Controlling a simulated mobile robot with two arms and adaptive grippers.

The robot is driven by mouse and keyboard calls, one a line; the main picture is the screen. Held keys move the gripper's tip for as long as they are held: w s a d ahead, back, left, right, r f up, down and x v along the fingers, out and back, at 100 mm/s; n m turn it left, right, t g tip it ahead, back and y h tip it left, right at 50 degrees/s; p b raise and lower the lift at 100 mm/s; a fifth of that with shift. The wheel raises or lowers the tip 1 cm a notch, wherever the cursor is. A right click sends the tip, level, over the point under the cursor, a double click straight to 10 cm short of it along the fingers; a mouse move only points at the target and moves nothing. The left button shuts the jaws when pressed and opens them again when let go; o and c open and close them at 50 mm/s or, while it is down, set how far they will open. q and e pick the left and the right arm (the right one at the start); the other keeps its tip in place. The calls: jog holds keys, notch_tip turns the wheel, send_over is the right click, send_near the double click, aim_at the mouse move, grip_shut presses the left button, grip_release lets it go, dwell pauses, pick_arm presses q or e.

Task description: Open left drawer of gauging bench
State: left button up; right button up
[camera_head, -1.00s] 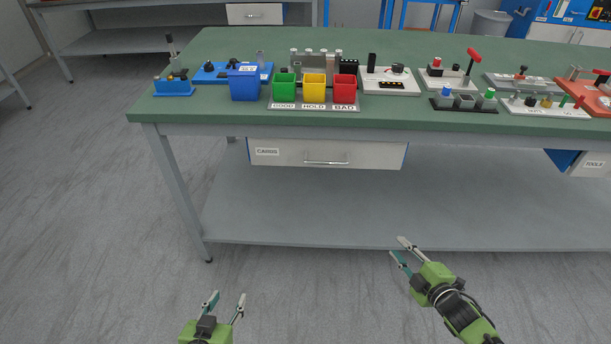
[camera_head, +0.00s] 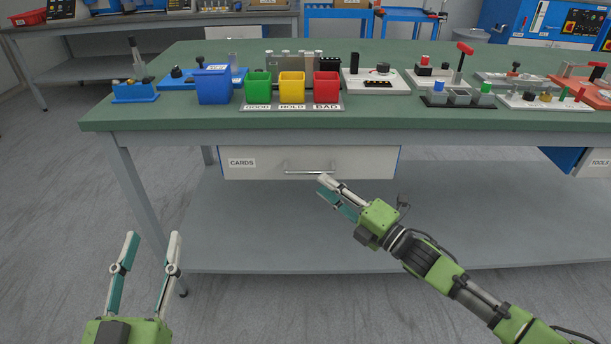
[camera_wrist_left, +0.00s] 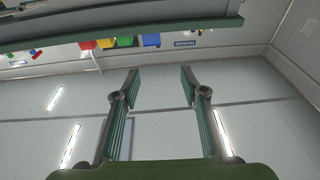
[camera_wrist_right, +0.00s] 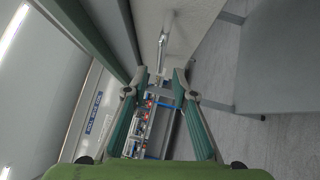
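The left drawer (camera_head: 255,172), a pale front labelled CARDS, sits under the green-topped gauging bench (camera_head: 420,134) and looks shut. Its bar handle (camera_head: 303,172) is on the front; it also shows in the right wrist view (camera_wrist_right: 162,48), in line with the gap between my right fingers. My right gripper (camera_head: 326,188) is open and empty, with its fingertips just in front of and slightly below the handle's right end in the head view. Whether they touch it, I cannot tell. My left gripper (camera_head: 153,236) is open and empty, low in front of the bench's left leg.
On the bench stand blue (camera_head: 213,86), green (camera_head: 257,88), yellow (camera_head: 291,88) and red (camera_head: 326,88) bins and several fixtures. A drawer labelled TOOLS (camera_head: 598,166) is at the right. A grey lower shelf (camera_head: 470,240) lies beneath. The floor at left is clear.

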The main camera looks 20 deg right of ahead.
aim_at(306, 172)
jog(key=b+x, duration=0.1)
jog(key=x, duration=0.5)
jog(key=shift+w, duration=0.3)
pick_arm(q)
jog(key=s+r+t+h, duration=0.1)
jog(key=s+r+t, duration=0.2)
jog(key=r, duration=0.4)
jog(key=shift+s+r+t+h, duration=0.2)
jog(key=shift+t+h, duration=0.1)
jog(key=shift+t, duration=0.4)
pick_arm(e)
jog(key=shift+w+a, duration=0.35)
jog(key=shift+w, duration=0.05)
grip_shut()
